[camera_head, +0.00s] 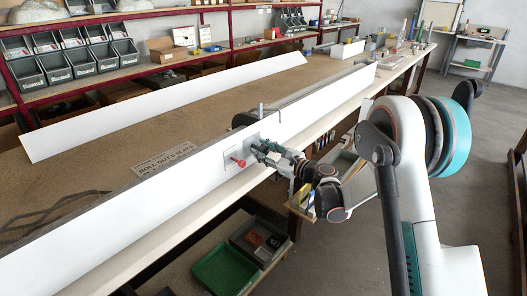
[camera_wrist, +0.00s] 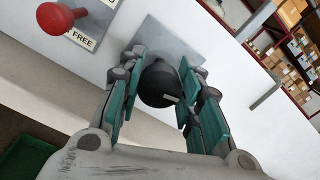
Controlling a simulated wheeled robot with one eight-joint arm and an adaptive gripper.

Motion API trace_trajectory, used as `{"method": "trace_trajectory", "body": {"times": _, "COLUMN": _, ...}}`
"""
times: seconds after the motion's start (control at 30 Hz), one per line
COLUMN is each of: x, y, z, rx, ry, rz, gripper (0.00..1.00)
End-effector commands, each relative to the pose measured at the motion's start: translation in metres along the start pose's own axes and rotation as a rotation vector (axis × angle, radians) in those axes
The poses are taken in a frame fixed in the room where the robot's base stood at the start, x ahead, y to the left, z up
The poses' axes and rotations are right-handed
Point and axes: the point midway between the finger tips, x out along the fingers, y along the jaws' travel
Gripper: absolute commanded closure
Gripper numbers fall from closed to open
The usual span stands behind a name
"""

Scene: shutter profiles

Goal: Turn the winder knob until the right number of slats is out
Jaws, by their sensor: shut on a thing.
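The winder knob (camera_wrist: 158,84) is black and round, with a pale mark on its face. It sits on a grey plate (camera_wrist: 172,38) on a long white panel (camera_head: 110,223). My gripper (camera_wrist: 160,75) has its teal-padded fingers closed around the knob. In the head view my gripper (camera_head: 265,150) reaches the panel from the right and hides the knob. A sign (camera_head: 166,160) on the bench reads "ROLL OUT" and "SLATS"; its number is too small to be sure of. I cannot make out separate slats.
A red-knobbed lever (camera_wrist: 57,18) sits beside the plate, near a label reading "FREE"; it also shows in the head view (camera_head: 238,161). A second long white board (camera_head: 165,105) stands farther back on the bench. A green tray (camera_head: 224,270) lies below the bench.

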Motion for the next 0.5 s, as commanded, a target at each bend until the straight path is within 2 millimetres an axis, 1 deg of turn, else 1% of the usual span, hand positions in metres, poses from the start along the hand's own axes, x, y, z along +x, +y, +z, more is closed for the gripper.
{"method": "trace_trajectory", "body": {"times": 0.5, "x": -0.0003, "y": 0.002, "z": -0.0012, "rx": -0.49, "ry": 0.001, "rz": 0.002, "gripper": 0.92}}
